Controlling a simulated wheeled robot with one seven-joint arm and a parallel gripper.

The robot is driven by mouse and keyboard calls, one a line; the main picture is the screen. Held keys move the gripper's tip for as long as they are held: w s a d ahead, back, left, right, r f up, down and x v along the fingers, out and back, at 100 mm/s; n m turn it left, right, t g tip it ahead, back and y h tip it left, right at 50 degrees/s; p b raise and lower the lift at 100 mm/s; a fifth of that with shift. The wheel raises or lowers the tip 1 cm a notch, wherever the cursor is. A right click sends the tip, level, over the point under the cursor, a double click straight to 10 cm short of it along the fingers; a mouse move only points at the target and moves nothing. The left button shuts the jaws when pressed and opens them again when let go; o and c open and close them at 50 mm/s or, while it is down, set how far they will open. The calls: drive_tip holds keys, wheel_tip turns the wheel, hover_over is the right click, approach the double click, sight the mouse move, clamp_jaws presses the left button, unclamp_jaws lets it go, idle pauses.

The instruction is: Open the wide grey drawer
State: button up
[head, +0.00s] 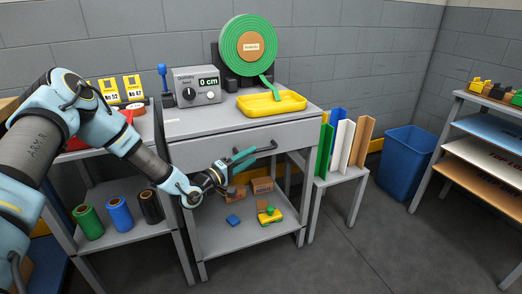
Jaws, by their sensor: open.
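The wide grey drawer (205,148) is set under the top of the grey workbench (180,127), and its front looks flush with the bench. A dark bar handle (262,150) shows toward the right part of the drawer front. My gripper (246,160), with teal fingers, is open in front of the drawer, just left of and close to the handle. I cannot tell whether a finger touches the handle. My gripper and wrist hide part of the drawer's lower edge and the handle's left part.
The lower shelf (215,240) holds small items. A stand of coloured profiles (342,175) is close on the right; a blue bin (405,160) is beyond. Front floor is clear.

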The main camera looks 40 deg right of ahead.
sight(260, 150)
drive_tip(key=shift+d+r, duration=0.2)
drive_tip(key=shift+d, duration=2.5)
drive_tip(key=shift+c, duration=0.4)
clamp_jaws()
